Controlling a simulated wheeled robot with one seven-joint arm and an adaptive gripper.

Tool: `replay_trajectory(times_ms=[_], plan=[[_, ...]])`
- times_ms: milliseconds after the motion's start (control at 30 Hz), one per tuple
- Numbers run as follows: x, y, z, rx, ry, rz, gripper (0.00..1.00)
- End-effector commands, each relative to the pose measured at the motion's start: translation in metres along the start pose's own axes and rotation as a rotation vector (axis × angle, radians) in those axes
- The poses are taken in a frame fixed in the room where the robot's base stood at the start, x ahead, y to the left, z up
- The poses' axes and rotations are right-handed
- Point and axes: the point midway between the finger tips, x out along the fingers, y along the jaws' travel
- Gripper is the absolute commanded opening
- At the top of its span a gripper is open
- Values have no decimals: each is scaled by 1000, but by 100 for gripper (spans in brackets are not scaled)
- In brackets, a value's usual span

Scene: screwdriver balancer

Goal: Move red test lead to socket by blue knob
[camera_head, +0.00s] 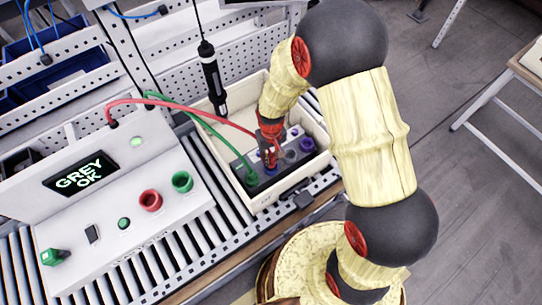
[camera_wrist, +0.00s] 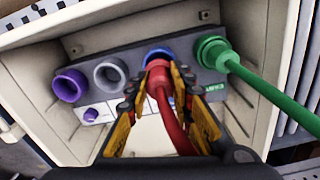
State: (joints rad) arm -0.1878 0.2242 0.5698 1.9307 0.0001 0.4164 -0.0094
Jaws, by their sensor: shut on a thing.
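My gripper (camera_wrist: 160,88) is shut on the plug of the red test lead (camera_wrist: 165,108). In the wrist view the plug overlaps a blue ringed socket (camera_wrist: 157,52); I cannot tell whether it is seated in it. Grey (camera_wrist: 110,73) and purple (camera_wrist: 70,84) sockets are empty to its left. A green plug (camera_wrist: 213,50) sits in the socket to its right. A small purple knob (camera_wrist: 91,114) shows below the sockets; the red lead and fingers hide other parts of the panel. In the head view my gripper (camera_head: 269,147) is over the dark socket unit (camera_head: 268,185).
The socket unit stands in a cream bin (camera_head: 250,206) with raised walls. A tester (camera_head: 110,205) reading "GREY OK" stands left, on rollers. The green lead (camera_head: 200,115) arches from it to the unit. A hanging screwdriver (camera_head: 211,78) is close to my arm's left.

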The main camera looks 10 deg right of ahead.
Motion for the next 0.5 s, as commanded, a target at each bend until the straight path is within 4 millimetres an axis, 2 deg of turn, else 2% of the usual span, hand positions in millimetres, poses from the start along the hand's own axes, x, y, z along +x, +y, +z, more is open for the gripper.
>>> replay_trajectory(times_ms=[500], plan=[[12, 0, 0, 0, 0, 0, 0]])
